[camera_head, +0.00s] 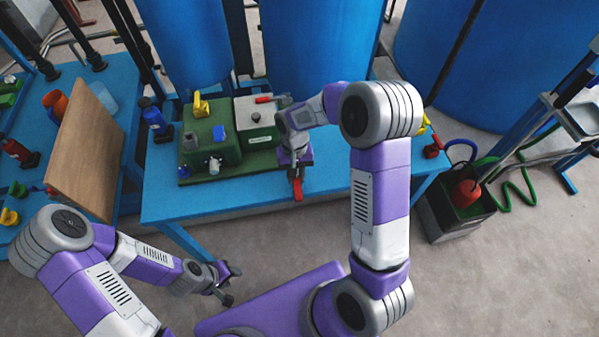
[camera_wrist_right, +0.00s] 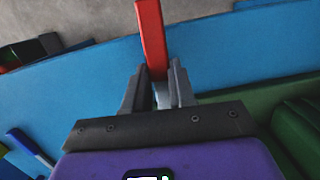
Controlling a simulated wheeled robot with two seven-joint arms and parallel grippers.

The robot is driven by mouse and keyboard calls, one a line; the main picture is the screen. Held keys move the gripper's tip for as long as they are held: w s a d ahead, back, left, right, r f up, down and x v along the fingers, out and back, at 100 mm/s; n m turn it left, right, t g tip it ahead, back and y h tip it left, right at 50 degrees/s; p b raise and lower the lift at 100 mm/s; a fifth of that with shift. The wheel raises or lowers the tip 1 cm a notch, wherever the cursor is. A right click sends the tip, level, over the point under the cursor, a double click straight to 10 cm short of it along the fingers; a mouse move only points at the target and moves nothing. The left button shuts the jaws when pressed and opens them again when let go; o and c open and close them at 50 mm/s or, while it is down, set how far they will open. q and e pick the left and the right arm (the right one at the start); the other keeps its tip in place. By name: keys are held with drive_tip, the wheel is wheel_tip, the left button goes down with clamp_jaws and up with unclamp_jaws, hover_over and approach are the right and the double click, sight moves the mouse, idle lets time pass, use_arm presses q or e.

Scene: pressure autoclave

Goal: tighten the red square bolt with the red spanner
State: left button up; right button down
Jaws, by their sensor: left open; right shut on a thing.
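The red spanner (camera_head: 298,190) is in my right gripper (camera_head: 296,172), in front of the green machine base and over the front of the blue table. In the right wrist view, the gripper (camera_wrist_right: 158,88) is shut on the spanner, and its red shaft (camera_wrist_right: 152,38) points away from the fingers. The spanner's far end runs out of that view. My left gripper (camera_head: 231,284) is open and empty, low in front of the table. I cannot make out the red square bolt for certain. A small red part (camera_head: 264,99) shows on top of the white-topped box.
The green machine (camera_head: 215,160) stands on the blue table (camera_head: 185,205), with a yellow part (camera_head: 201,105) and a blue part (camera_head: 219,133) on it. A blue bottle (camera_head: 153,118) stands left of it. Large blue tanks (camera_head: 310,50) rise behind. A wooden board (camera_head: 85,150) leans on the left table.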

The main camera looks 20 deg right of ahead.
drive_tip(key=shift+a, duration=0.15)
drive_tip(key=c, duration=0.9)
unclamp_jaws()
drive_tip(key=shift+o, duration=0.2)
drive_tip(key=r+p, duration=0.1)
drive_tip(key=r, duration=0.1)
drive_tip(key=r+p, duration=0.1)
drive_tip(key=r, duration=0.2)
drive_tip(key=w+r, duration=0.1)
drive_tip(key=r, duration=0.1)
drive_tip(key=shift+w+d+r+p, duration=0.1)
drive_tip(key=shift+d+r+p, duration=0.15)
drive_tip(key=shift+p, duration=0.15)
